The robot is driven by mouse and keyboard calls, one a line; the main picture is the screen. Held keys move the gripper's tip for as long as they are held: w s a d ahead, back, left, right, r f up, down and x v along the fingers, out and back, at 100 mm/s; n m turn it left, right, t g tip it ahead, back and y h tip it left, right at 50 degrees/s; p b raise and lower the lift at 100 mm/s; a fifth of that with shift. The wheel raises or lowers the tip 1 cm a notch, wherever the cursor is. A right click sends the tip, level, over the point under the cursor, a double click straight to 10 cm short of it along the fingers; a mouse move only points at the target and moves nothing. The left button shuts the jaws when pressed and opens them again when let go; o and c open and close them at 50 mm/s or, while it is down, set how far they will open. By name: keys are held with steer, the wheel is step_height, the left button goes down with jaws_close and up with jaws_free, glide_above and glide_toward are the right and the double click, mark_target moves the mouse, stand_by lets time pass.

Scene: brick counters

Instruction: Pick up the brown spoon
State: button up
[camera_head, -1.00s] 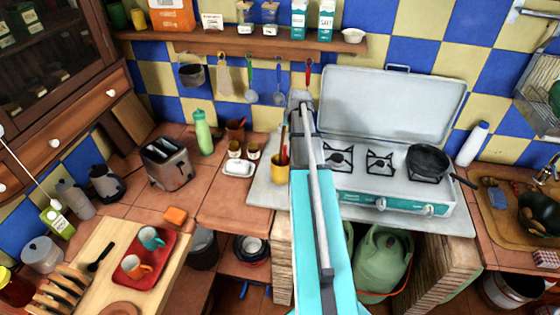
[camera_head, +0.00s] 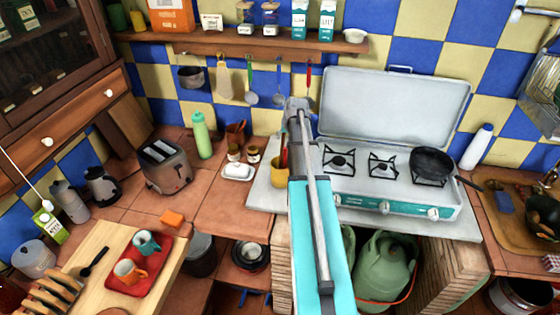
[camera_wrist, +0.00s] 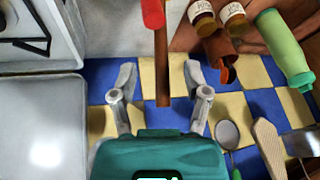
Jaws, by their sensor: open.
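A long brown handle (camera_wrist: 162,60), which looks like the brown spoon, runs between my gripper's fingers in the wrist view. Its far end is out of the frame, so the bowl is not seen. My gripper (camera_wrist: 161,80) is open, with a finger on each side of the handle and gaps on both sides. A red handle (camera_wrist: 153,14) is beside it. In the head view a yellow mug (camera_head: 280,172) holding utensils stands at the counter edge left of the stove, partly hidden by my arm. My gripper's fingers are hidden there.
A camping stove (camera_head: 395,200) with raised lid and a black pan (camera_head: 432,163) stands to the right. A white butter dish (camera_head: 238,172), small jars and a green bottle (camera_head: 201,135) are left of the mug. Utensils hang on the tiled wall, including a ladle (camera_head: 252,97).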

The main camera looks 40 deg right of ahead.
mark_target(283, 142)
steer(key=shift+f, duration=0.1)
steer(key=shift+b+x, duration=2.45)
steer(key=shift+x, duration=0.05)
steer(key=shift+c, duration=0.3)
jaws_close()
